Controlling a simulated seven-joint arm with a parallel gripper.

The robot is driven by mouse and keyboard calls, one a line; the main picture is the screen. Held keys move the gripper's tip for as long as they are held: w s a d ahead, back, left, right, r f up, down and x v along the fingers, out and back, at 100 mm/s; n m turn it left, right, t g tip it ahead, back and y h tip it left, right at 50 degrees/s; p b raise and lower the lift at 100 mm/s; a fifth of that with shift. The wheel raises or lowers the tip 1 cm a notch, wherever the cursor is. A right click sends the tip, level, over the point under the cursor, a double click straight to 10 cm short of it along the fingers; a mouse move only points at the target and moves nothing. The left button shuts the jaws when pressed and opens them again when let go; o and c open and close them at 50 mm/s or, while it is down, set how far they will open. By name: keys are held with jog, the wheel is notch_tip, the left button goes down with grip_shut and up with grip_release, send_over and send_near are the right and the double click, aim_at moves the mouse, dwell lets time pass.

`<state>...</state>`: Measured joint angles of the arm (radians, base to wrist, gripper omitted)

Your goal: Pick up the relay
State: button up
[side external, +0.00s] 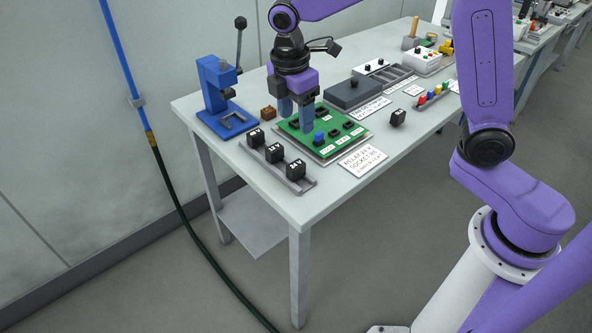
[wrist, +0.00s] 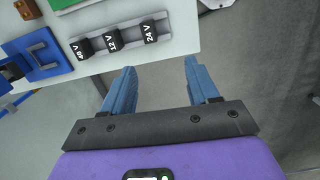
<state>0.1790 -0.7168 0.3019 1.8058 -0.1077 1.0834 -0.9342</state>
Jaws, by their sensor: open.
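Three black relays stand in a row in a grey tray (side external: 262,160) at the table's front-left corner. The one lettered 24 V (side external: 296,170) is nearest the front edge; it also shows in the wrist view (wrist: 149,32). The 12 V relay (wrist: 112,41) and what reads as 48 V (wrist: 82,48) are beside it. A further black block (side external: 398,118) stands alone on the table to the right. My gripper (side external: 295,117) is open and empty, fingers downward, and appears above the green board. In the wrist view its blue fingers (wrist: 160,72) are apart, with the relays beyond them.
The green socket board (side external: 345,122) carries black sockets and a blue part (side external: 319,138). A white card (side external: 362,158) reads relay 24 V, with a socket line. A blue press (side external: 222,105) stands left, a dark grey box (side external: 353,92) behind. Bare table lies right of the card.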

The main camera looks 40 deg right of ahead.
aim_at(296, 164)
jog(key=shift+n, duration=0.3)
jog(key=f, duration=0.6)
jog(key=w+d+f, duration=0.1)
jog(key=f, duration=0.5)
jog(key=w+d+f, duration=0.1)
jog(key=f, duration=0.5)
jog(key=shift+w+d, duration=0.15)
jog(key=shift+w, duration=0.1)
jog(key=c, duration=1.1)
